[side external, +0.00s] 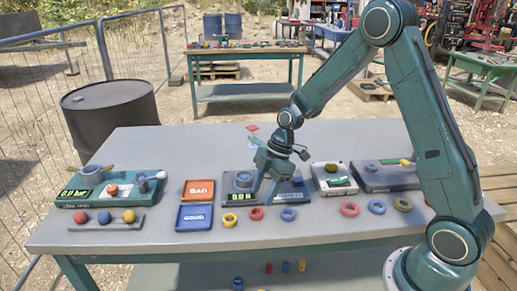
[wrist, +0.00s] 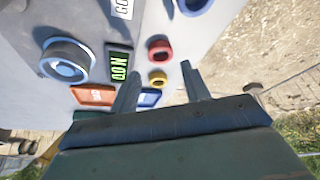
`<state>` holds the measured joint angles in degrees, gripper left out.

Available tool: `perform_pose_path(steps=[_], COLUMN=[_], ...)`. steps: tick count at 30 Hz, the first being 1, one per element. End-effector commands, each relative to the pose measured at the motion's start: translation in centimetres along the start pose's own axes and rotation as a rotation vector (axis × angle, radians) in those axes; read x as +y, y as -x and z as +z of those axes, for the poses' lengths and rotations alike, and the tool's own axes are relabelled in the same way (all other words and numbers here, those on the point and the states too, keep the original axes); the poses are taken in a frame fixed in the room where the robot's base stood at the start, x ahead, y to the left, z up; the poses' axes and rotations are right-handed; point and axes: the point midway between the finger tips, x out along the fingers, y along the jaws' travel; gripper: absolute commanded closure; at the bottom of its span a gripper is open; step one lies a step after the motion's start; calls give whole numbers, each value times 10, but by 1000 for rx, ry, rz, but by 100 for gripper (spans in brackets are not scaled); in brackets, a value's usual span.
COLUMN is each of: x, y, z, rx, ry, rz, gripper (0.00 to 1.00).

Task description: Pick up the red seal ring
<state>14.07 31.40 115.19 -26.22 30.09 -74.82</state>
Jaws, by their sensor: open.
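A red ring (side external: 256,214) lies flat near the table's front edge, between a yellow ring (side external: 229,220) and a blue ring (side external: 288,214). A second red ring (side external: 349,209) lies further right. My gripper (side external: 265,190) points down with its jaws apart, above and behind the left red ring, in front of a grey gauge with a lit display (side external: 241,196). In the wrist view, the red ring (wrist: 160,50) and the yellow ring (wrist: 158,79) show in the gap between my fingers (wrist: 162,60). Nothing is held.
An orange-red "Bad" tray (side external: 198,191) and a blue "Good" tray (side external: 194,218) lie left of the gauge.

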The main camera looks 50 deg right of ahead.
Motion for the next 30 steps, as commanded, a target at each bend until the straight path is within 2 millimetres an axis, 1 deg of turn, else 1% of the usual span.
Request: perform_pose_path(steps=[5,8,18,21,25,30], x=[0,-1,-2,-2,-1,-1], y=[-1,-6,-42,-49,-52,-52], z=[0,0,1,1,1,1], rx=[0,0,0,0,0,0], ry=[0,0,0,0,-1,0], rz=[-1,-3,-4,-2,-1,0], gripper=[53,53,53,53,53,53])
